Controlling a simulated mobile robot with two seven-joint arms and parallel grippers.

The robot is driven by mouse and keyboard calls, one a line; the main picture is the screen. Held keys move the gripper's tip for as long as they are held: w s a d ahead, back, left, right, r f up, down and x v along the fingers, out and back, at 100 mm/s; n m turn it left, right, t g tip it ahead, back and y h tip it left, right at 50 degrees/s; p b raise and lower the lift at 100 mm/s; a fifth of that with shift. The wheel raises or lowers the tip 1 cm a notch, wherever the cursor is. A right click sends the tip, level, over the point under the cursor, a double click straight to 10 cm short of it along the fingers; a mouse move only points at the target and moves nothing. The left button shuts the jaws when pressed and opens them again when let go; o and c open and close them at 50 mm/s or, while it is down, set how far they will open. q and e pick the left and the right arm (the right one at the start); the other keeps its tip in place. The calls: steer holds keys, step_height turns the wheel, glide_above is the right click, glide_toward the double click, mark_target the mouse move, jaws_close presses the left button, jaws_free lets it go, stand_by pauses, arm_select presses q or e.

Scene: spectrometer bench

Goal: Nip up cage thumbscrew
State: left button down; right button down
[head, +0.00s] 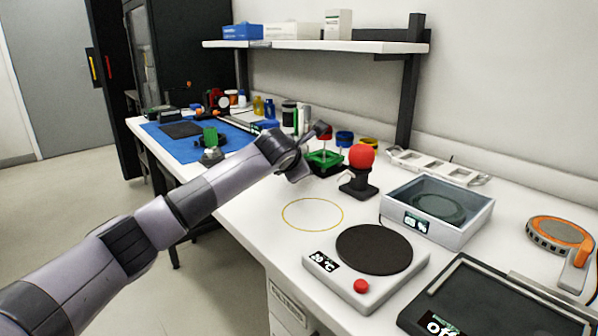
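My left arm reaches in from the lower left. Its gripper (308,150) is over the bench beside a small green stand (325,158) with red and blue round pieces above it. The gripper is small and partly turned away, so I cannot tell whether its fingers are open or hold anything. I cannot make out a cage thumbscrew for certain. A red ball on a black stand (361,156) is just right of the gripper, apart from it. My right gripper is not in view.
A hotplate (330,272) with a dark round top and a lidded clear box (436,212) stand on the right. A yellow ring (313,214) marks clear bench in front. A blue mat (225,139) with small items lies at the back left. A shelf (320,46) hangs above.

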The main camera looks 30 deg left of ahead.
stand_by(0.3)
arm_select(q)
steer(key=c, duration=1.1)
jaws_free()
steer(key=shift+b+v, duration=0.3)
steer(key=shift+v, duration=3.25)
